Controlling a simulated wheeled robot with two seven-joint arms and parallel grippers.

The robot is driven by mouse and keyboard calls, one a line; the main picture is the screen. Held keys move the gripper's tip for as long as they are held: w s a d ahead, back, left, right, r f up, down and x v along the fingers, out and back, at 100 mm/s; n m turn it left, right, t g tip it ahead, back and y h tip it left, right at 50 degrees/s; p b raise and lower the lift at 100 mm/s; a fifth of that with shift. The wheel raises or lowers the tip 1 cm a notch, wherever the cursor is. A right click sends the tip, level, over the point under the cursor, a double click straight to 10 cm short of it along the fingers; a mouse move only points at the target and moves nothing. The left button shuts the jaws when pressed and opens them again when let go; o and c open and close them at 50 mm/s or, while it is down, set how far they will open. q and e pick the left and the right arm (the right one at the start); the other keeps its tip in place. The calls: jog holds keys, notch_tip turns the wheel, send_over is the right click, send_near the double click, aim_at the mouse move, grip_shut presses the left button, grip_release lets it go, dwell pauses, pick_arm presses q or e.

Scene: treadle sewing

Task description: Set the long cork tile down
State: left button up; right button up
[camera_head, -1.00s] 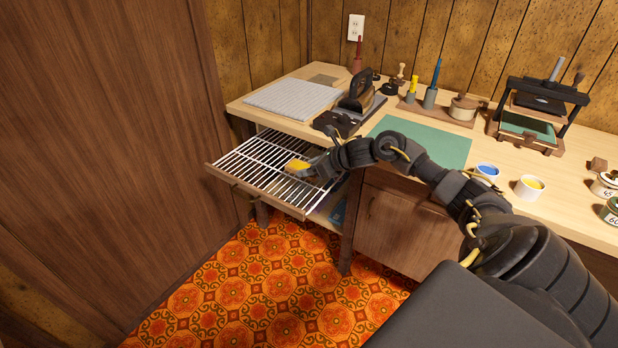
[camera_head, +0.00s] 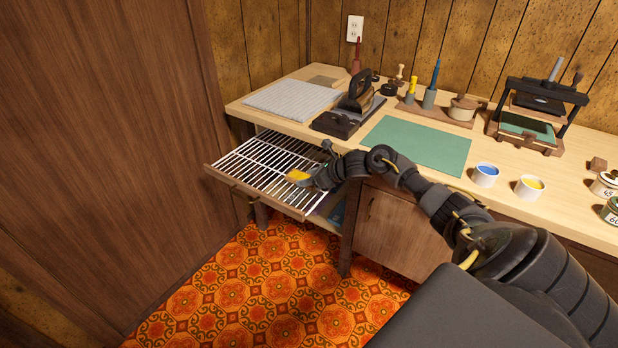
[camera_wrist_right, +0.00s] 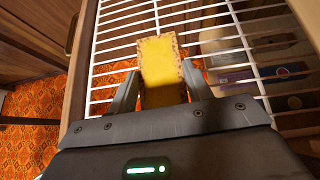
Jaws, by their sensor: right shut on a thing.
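The long cork tile (camera_wrist_right: 162,62), with a yellow face and brown cork edges, is between the fingers of my right gripper (camera_wrist_right: 160,88) in the right wrist view. The gripper is shut on it. In the head view, the tile (camera_head: 298,175) shows as a small yellow piece at the tip of my right gripper (camera_head: 308,178), over the white wire rack (camera_head: 262,160) of the pulled-out drawer. I cannot tell whether the tile touches the wires. Its near end is hidden between the fingers. My left gripper is out of view.
The rack's wooden front edge (camera_head: 255,192) is at the lower left. The bench above holds a grey ribbed mat (camera_head: 292,100), a black iron-like press (camera_head: 345,115), a green mat (camera_head: 418,143) and paint cups (camera_head: 485,174). Bare wires lie left of the tile.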

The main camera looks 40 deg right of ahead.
jog(key=shift+f, duration=0.1)
jog(key=o, duration=1)
jog(key=shift+c, duration=0.2)
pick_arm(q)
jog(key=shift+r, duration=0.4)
pick_arm(e)
jog(key=shift+v, duration=1)
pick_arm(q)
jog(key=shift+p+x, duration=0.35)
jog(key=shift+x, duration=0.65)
pick_arm(e)
jog(key=v, duration=1)
jog(key=shift+r, duration=0.2)
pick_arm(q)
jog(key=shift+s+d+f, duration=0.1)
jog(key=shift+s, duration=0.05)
